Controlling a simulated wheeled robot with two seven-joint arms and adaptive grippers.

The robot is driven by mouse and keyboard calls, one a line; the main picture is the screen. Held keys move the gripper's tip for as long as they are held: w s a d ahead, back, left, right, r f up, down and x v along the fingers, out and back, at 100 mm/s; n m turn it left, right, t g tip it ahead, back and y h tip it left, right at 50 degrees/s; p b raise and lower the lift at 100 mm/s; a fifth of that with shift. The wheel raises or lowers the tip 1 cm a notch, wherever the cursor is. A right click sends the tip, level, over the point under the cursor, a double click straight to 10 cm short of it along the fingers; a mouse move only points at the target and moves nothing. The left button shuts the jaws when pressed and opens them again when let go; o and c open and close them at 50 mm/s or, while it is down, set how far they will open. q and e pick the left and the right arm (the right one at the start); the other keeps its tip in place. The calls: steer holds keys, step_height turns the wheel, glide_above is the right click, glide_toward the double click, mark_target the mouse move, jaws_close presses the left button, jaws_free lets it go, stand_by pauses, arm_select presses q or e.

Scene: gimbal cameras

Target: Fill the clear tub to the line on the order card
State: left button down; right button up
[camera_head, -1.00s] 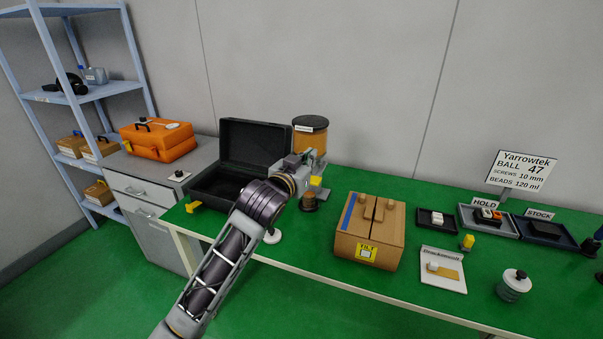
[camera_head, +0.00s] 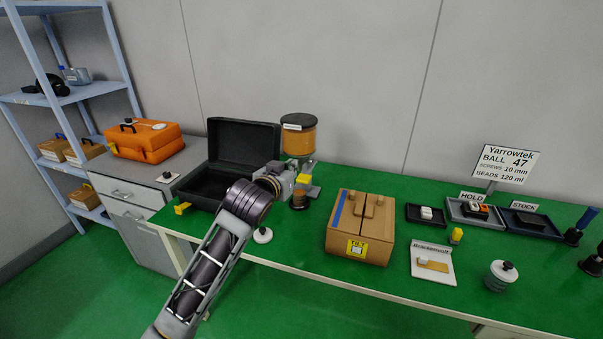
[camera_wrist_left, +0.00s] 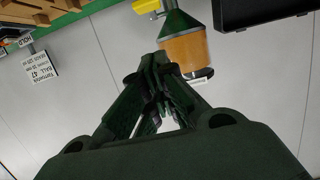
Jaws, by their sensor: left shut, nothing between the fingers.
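The bead dispenser (camera_head: 300,138), a jar of orange beads with a dark lid, stands at the back of the green table. It also shows in the left wrist view (camera_wrist_left: 186,52). A yellow part (camera_head: 304,178) sits low on it. A small cup (camera_head: 299,201) stands under it, looking brownish; I cannot tell its fill level or whether it is the clear tub. The order card (camera_head: 503,166) reads "BEADS 120 ml". My left gripper (camera_head: 289,180) is shut and empty in front of the dispenser; its fingers (camera_wrist_left: 157,62) show in the wrist view. My right gripper is not in view.
An open black case (camera_head: 240,133) stands left of the dispenser. A cardboard box (camera_head: 345,225) with a yellow tag stands to the right. Trays (camera_head: 424,221), a white card (camera_head: 432,267) and a lidded jar (camera_head: 499,276) lie further right. An orange case (camera_head: 145,144) sits left.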

arm_select(q)
steer(key=w+d+f, duration=0.3)
steer(key=w+f, duration=0.3)
steer(key=w, duration=0.3)
steer(key=shift+f, duration=0.25)
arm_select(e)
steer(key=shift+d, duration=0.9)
arm_select(q)
steer(key=shift+w, duration=0.1)
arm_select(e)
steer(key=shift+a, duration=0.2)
